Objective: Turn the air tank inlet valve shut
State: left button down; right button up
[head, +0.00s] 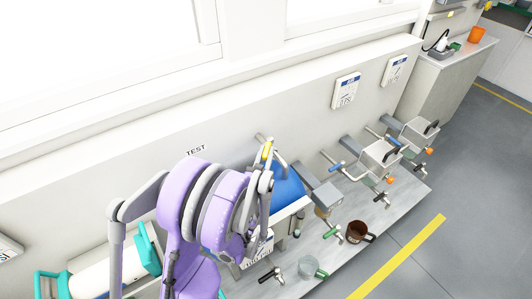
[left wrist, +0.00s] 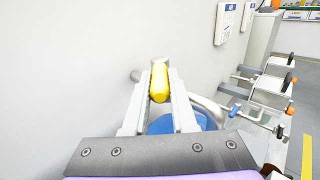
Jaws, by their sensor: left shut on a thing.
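The yellow valve handle (head: 267,150) sits on a pipe at the wall, just above the blue air tank (head: 288,192). In the left wrist view the yellow handle (left wrist: 160,82) lies lengthwise between the two fingers, pointing away from the camera. My left gripper (head: 266,168) is shut on this handle; the fingers also show in the left wrist view (left wrist: 159,100). The blue tank (left wrist: 172,123) is partly hidden behind the fingers. My purple left arm hides part of the bench in the head view. My right gripper is in neither view.
Grey press units (head: 380,154) with small valves stand to the right on the bench (head: 345,262). A brown mug (head: 360,232) and a clear cup (head: 311,266) stand near the bench's front. White wall boxes (head: 346,90) hang above. The floor beyond the bench is clear.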

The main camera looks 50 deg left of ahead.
pick_arm(q)
jog(key=c, duration=0.7)
grip_release()
jog(key=shift+b+v, duration=0.55)
jog(key=shift+v, duration=4.9)
jog(key=shift+w, duration=0.1)
jog(key=shift+c, duration=0.3)
